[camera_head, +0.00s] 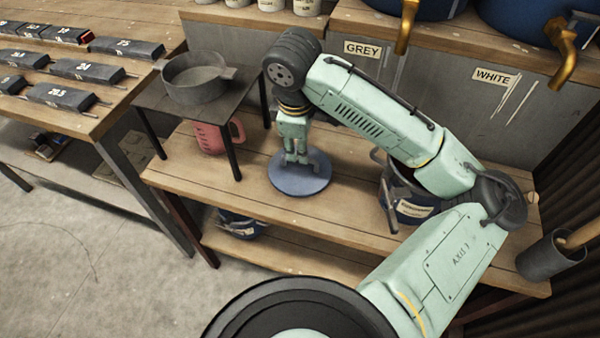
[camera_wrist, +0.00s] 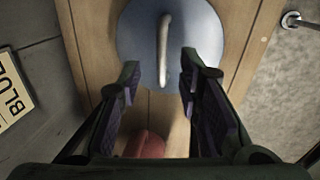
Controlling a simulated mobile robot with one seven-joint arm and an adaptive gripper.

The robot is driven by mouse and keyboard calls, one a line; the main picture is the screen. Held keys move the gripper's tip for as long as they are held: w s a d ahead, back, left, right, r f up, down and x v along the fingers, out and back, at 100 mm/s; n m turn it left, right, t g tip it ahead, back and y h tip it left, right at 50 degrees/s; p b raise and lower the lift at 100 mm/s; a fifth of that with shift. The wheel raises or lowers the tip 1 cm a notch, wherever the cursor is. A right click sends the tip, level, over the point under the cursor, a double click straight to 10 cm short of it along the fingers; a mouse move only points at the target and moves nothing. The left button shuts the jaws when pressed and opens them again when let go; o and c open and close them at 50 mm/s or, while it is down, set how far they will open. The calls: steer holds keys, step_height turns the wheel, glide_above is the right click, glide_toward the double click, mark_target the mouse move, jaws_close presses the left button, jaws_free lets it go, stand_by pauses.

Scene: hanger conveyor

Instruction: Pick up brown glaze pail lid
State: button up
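A round blue-grey lid (camera_head: 299,182) lies flat on the wooden bench top. It also shows in the wrist view (camera_wrist: 206,32), with a pale upright bar handle (camera_wrist: 163,45) across its middle. My gripper (camera_head: 297,160) points down over the lid. In the wrist view my gripper (camera_wrist: 160,72) is open, its two fingers apart on either side of the handle's line, with nothing held. I cannot tell how far the fingertips are above the lid. A dark pail (camera_head: 411,208) with a pale label stands right of the lid, partly hidden by my arm.
A small dark stand (camera_head: 150,102) at left bears a grey pan (camera_head: 195,82). A red jug (camera_head: 208,138) is under it. Panels labelled GREY (camera_head: 362,49) and WHITE (camera_head: 496,77) stand behind. A dark cylinder (camera_head: 548,258) is at right. Bench front is clear.

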steer(key=b, duration=0.4)
glide_above(300, 165)
steer(key=s, duration=0.1)
steer(key=f, duration=0.4)
steer(key=shift+s, duration=0.2)
steer(key=shift+w+f, duration=0.15)
steer(key=shift+f, duration=0.35)
steer(key=shift+r, duration=0.1)
steer(key=shift+c, duration=0.4)
jaws_close()
